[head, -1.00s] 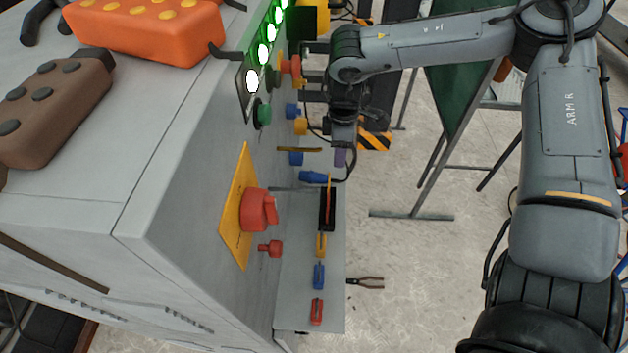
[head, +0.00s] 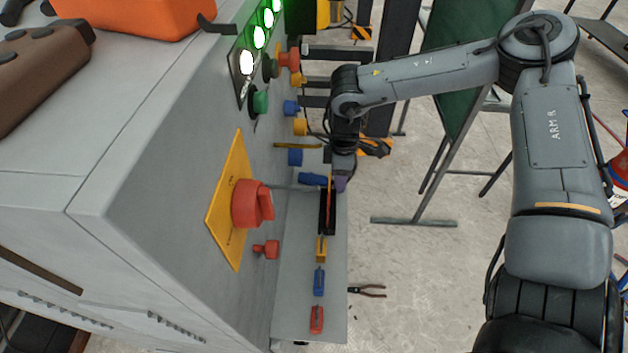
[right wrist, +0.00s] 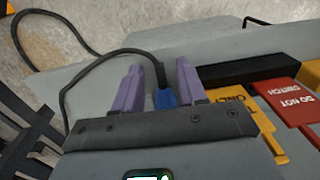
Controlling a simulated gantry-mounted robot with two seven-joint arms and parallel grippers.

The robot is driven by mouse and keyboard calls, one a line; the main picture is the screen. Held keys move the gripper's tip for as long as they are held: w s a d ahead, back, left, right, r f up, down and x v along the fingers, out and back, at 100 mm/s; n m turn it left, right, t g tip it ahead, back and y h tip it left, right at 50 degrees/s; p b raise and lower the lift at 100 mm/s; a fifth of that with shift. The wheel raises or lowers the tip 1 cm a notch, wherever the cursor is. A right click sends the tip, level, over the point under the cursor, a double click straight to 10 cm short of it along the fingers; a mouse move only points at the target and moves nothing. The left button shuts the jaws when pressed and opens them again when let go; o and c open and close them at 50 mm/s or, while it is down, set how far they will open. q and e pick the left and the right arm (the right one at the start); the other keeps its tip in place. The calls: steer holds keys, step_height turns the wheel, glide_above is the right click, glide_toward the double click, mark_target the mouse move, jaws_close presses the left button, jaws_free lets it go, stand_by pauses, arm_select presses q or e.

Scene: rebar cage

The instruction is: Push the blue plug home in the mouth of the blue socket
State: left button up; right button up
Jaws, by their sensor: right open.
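The blue plug (head: 312,179) lies at the grey shelf beside the cabinet, and a black cable runs to it. In the right wrist view the blue plug (right wrist: 166,98) shows between the two purple fingers of my right gripper (right wrist: 158,66), partly hidden by the gripper body. The fingers are apart, with a gap visible beside the plug. In the head view my right gripper (head: 338,184) is just right of the plug, pointing down. Blue fittings on the cabinet face, an upper one (head: 290,107) and a lower one (head: 295,157), show small; I cannot tell which is the socket. My left gripper is out of view.
The grey shelf (head: 300,225) holds a black tray (head: 327,212) and small yellow (head: 321,250), blue (head: 319,281) and red (head: 317,319) pieces. A red rotary switch (head: 252,204) juts from the cabinet. Pliers (head: 367,290) lie right of the shelf.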

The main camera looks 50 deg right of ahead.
steer(key=c, duration=0.7)
jaws_close()
steer(key=shift+r, duration=0.15)
